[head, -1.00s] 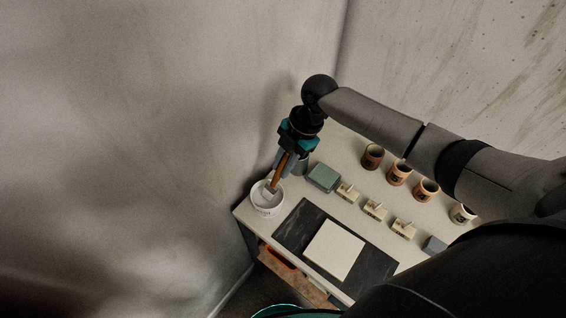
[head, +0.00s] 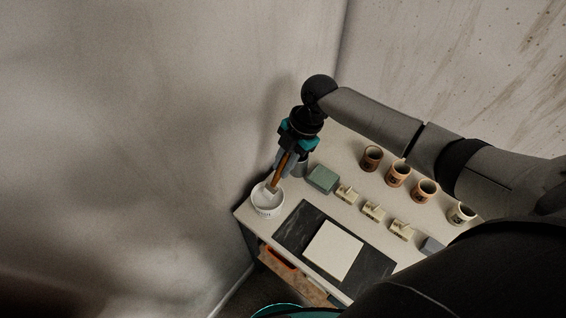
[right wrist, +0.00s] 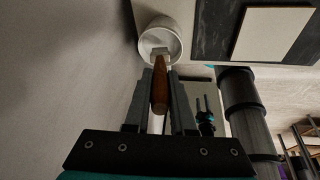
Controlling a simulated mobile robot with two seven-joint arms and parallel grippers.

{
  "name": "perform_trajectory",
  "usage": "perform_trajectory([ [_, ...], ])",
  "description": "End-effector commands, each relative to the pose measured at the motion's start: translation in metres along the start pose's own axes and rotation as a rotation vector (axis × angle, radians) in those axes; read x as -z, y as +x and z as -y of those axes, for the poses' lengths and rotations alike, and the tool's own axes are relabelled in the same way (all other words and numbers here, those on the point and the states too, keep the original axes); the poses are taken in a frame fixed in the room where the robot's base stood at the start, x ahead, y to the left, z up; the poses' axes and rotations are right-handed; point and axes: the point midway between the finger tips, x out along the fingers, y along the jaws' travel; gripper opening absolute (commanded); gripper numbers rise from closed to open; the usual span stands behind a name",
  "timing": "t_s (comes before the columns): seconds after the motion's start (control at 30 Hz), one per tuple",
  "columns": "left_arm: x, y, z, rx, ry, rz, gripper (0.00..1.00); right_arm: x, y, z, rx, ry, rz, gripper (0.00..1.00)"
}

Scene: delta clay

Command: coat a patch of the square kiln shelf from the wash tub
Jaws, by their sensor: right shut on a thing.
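The white wash tub (head: 267,207) stands at the left end of the table; it also shows in the right wrist view (right wrist: 147,41). My right gripper (head: 284,160) is shut on a brush with a brown wooden handle (right wrist: 160,88) and points down toward the tub. The brush's pale head (head: 272,187) is at the tub, within its rim in the picture; how deep it reaches I cannot tell. The square kiln shelf (head: 333,250), a pale bare slab, lies on a dark mat (head: 297,226). It shows partly in the right wrist view (right wrist: 268,33). My left gripper is out of view.
A green block (head: 322,178) lies right of the tub. Several small cream pieces (head: 373,211) and several brown cups (head: 398,174) stand in rows behind the mat. A grey block (head: 432,246) is at the right. A wall is close on the left.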

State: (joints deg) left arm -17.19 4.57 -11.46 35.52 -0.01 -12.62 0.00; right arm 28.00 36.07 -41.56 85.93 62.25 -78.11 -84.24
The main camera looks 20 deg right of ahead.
Motion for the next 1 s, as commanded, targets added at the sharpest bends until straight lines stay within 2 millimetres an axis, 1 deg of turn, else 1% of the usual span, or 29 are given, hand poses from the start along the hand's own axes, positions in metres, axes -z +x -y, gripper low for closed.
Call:
perform_trajectory([
  [0.03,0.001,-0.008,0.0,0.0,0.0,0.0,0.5,0.003,-0.008,-0.001,-0.001,0.0,0.0,0.0],
  [0.6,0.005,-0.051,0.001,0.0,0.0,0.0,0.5,0.017,-0.051,-0.007,-0.003,-0.001,0.0,0.0],
  [0.7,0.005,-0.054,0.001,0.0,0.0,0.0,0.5,0.018,-0.054,-0.008,-0.002,-0.001,0.0,0.0],
  [1.0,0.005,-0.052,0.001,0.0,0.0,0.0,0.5,0.017,-0.052,-0.007,-0.002,-0.001,0.0,0.0],
])
